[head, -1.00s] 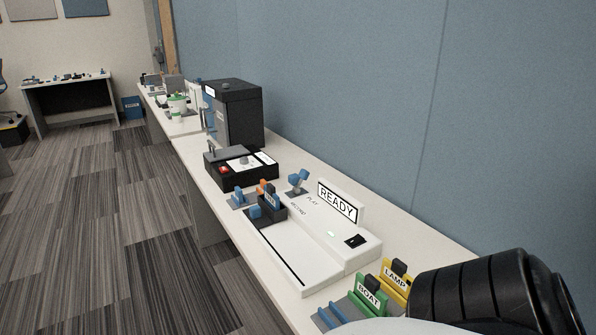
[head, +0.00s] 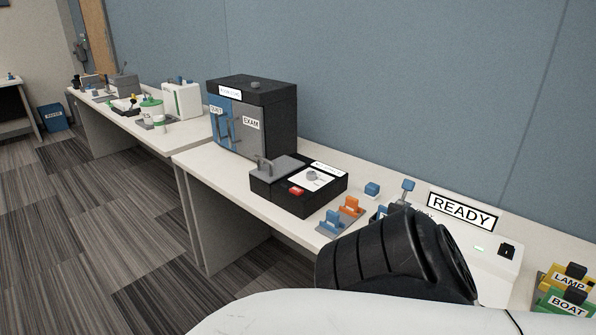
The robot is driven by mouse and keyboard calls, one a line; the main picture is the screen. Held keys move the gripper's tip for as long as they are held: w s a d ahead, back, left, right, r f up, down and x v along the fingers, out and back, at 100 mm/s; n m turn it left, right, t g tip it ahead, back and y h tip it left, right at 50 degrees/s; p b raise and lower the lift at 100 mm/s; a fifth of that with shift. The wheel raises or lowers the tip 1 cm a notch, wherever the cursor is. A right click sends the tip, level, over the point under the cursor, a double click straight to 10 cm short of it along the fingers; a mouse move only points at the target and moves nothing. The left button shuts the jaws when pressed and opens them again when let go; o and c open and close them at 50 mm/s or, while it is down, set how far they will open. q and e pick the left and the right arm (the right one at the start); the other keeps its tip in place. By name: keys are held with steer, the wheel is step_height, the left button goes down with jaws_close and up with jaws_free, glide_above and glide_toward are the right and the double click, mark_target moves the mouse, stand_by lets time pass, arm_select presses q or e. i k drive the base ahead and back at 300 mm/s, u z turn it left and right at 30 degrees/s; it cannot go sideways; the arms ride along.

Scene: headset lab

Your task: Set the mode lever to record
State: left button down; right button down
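The white console with the READY sign (head: 462,210) stands on the long table at the right. A small blue lever (head: 407,188) rises at its back left, beside the sign. The lettering by the lever is mostly hidden, so I cannot read its setting now. One of my arms, with a black ribbed joint and a white link, crosses the lower right and hides the console's front and the lever's base. No gripper fingers show in the head view.
Left of the console are blue and orange pieces (head: 351,206), a black device with a red button (head: 297,190) and a dark cabinet (head: 252,117). LAMP (head: 568,281) and BOAT (head: 567,303) blocks sit at the right. Carpet (head: 110,240) is clear at the left.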

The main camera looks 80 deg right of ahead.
mark_target(407, 185)
steer(key=i, duration=1.15)
steer(key=z, duration=3.8)
